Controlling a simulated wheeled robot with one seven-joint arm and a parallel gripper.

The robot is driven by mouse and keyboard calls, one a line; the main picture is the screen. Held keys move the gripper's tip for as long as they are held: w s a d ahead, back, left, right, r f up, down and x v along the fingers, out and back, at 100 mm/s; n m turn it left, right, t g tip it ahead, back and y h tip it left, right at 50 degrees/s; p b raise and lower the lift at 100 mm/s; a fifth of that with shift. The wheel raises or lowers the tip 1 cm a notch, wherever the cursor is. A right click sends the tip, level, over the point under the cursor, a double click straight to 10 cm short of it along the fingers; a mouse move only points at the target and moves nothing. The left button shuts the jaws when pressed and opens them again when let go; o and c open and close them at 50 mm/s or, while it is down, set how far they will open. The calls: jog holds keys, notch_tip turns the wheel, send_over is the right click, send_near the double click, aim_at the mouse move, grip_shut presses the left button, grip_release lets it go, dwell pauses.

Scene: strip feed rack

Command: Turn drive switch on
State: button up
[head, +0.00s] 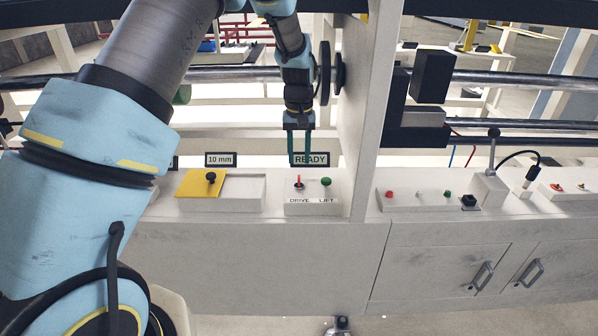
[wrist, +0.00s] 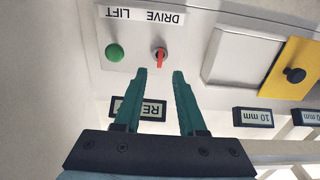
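The drive switch (head: 299,183) is a small red lever above the DRIVE label on a white control box (head: 311,209). In the wrist view the red switch (wrist: 160,56) lies just beyond my fingertips, near the middle of the picture. My gripper (head: 300,160) hangs over the box, its two green fingers pointing down at the switch. In the wrist view my gripper (wrist: 160,72) is open, with a gap between the fingertips and nothing held. The fingertips look apart from the lever.
A green LIFT button (head: 326,182) sits right beside the switch. A READY sign (head: 311,159) stands behind the box. A yellow plate with a black knob (head: 211,177) lies to the left. A white upright panel (head: 362,120) rises close on the right.

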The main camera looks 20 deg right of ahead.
aim_at(299, 177)
jog(key=shift+r, duration=2)
jog(key=a+r+n, duration=0.1)
jog(key=a+r, duration=0.1)
jog(key=a, duration=0.8)
jog(key=a+r+n, duration=0.1)
jog(key=a+r, duration=0.1)
jog(key=a, duration=0.9)
jog(key=s+a+n+t, duration=0.1)
jog(key=s+a, duration=1)
jog(key=a, duration=0.5)
jog(key=shift+s+n+t, duration=0.25)
jog(key=shift+n+t, duration=0.05)
jog(key=shift+r, duration=0.1)
jog(key=shift+c, duration=0.2)
